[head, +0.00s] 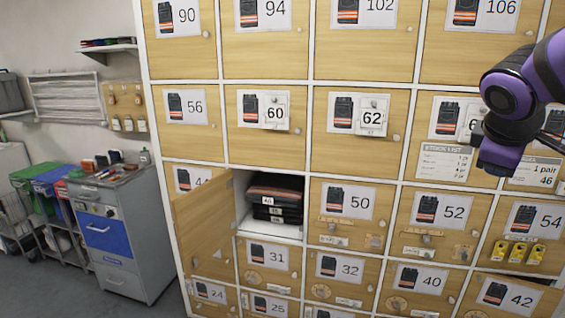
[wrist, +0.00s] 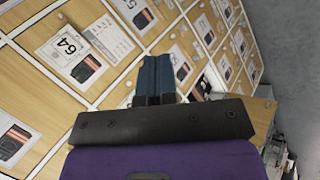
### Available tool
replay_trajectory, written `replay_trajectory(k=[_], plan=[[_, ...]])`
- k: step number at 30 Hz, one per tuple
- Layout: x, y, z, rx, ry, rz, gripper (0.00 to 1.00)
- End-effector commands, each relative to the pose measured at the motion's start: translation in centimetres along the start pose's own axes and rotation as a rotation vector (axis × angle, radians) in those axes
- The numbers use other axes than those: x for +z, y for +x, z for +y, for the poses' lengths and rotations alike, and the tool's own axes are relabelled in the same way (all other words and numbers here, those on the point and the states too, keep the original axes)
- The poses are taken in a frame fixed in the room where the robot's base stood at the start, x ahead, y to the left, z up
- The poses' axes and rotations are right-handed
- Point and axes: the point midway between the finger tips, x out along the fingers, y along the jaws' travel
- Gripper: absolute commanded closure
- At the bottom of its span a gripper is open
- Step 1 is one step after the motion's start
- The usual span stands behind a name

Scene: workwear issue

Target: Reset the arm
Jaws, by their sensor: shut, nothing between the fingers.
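My gripper shows in the wrist view (wrist: 156,62), its two dark blue fingers side by side and shut with nothing between them. In the head view my purple and black arm comes in at the right edge, in front of the upper right lockers, and covers part of a locker label there. Whether the gripper's fingertips show in the head view is hard to tell. The gripper appears apart from the locker doors.
A wall of numbered wooden lockers (head: 262,150) fills the head view. One door (head: 203,225) at lower left stands open, showing folded dark clothes (head: 275,192) inside. A grey cabinet (head: 120,240) with a blue drawer stands left. Grey floor (wrist: 297,60) is clear in the wrist view.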

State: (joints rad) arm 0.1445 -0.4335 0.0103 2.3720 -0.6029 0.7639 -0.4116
Motion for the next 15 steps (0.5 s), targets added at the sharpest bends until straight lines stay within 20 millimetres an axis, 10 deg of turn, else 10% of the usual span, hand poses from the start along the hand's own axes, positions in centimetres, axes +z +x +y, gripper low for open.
replay_trajectory(k=[15], plan=[[2.3,-7.5,-13.2,-0.425,0.690,0.157,1.00]])
